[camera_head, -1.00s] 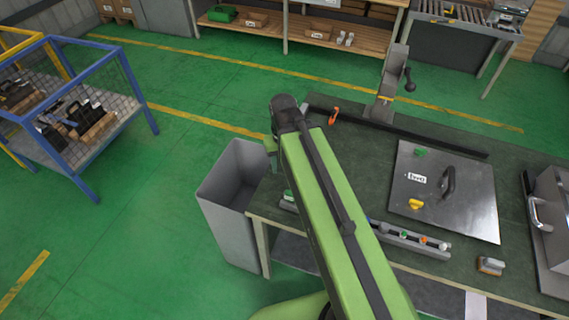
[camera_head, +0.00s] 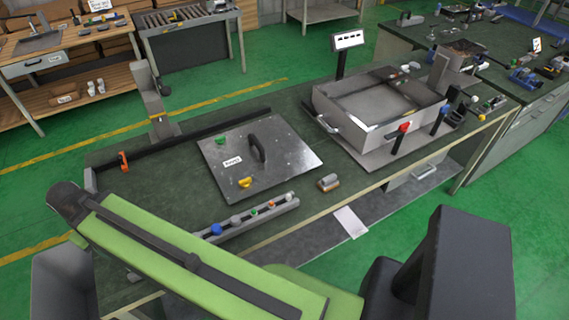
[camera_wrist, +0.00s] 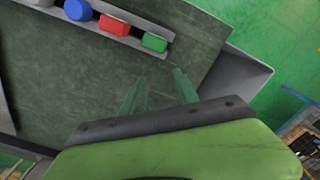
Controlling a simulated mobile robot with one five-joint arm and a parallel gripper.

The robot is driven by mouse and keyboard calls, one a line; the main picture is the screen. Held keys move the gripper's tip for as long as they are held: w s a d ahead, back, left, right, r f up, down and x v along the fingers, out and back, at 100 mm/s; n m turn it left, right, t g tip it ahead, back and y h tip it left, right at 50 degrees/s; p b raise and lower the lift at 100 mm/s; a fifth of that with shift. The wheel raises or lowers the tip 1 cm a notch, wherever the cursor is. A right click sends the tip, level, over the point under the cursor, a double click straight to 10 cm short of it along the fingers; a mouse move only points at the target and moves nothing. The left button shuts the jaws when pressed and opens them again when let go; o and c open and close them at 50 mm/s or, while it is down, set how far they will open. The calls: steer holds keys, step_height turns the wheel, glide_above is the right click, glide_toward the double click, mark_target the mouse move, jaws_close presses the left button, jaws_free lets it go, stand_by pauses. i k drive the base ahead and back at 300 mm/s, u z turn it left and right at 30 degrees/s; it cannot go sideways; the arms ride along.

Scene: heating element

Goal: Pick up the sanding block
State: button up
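A small block, brown with a grey part, looks like the sanding block (camera_head: 328,182). It lies on the dark green bench top near the front edge, right of the rail with coloured knobs. It does not show in the wrist view. My gripper (camera_wrist: 157,84) shows in the wrist view with its two greenish fingers apart and nothing between them. It is over the bench's left end, near the knob rail and well left of the block. In the head view my arm hides the fingers.
The knob rail (camera_head: 245,220) lies left of the block. A metal plate with a black handle (camera_head: 220,160) lies behind it. An open metal box (camera_head: 375,97) stands to the right. A grey bin (camera_head: 62,285) stands at the bench's left end. Bare bench surrounds the block.

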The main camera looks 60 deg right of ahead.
mark_target(330, 183)
steer(key=u, duration=0.2)
steer(key=k, duration=0.1)
steer(key=z, duration=2.85)
steer(key=k, duration=0.9)
steer(key=u, duration=0.15)
steer(key=i, duration=0.9)
steer(key=z, duration=0.1)
